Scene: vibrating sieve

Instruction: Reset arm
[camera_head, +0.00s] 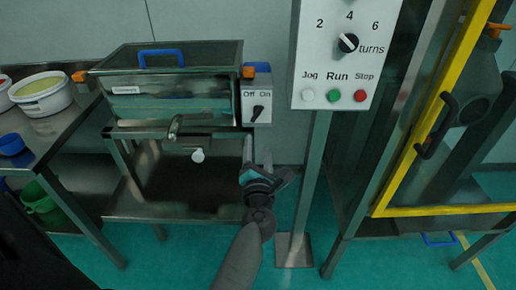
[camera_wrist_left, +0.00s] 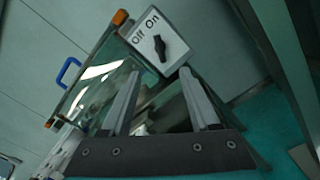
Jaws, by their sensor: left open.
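My left gripper (camera_head: 258,152) is in front of the sieve machine, below its white Off/On switch box (camera_head: 263,92). Its two fingers are apart with nothing between them. In the left wrist view the open fingers (camera_wrist_left: 160,100) point towards the switch box (camera_wrist_left: 145,28), apart from it. The black switch knob (camera_head: 257,114) is tilted; it also shows in the wrist view (camera_wrist_left: 160,47). The sieve machine (camera_head: 170,108) has a blue handle on its lid. My right gripper is not in view.
A post carries a control panel (camera_head: 340,55) with a turns dial and Jog, Run and Stop buttons, just right of my left arm. A yellow-framed door (camera_head: 405,150) stands at the right. A white tub (camera_head: 42,92) and blue bowl (camera_head: 11,144) sit on the left table.

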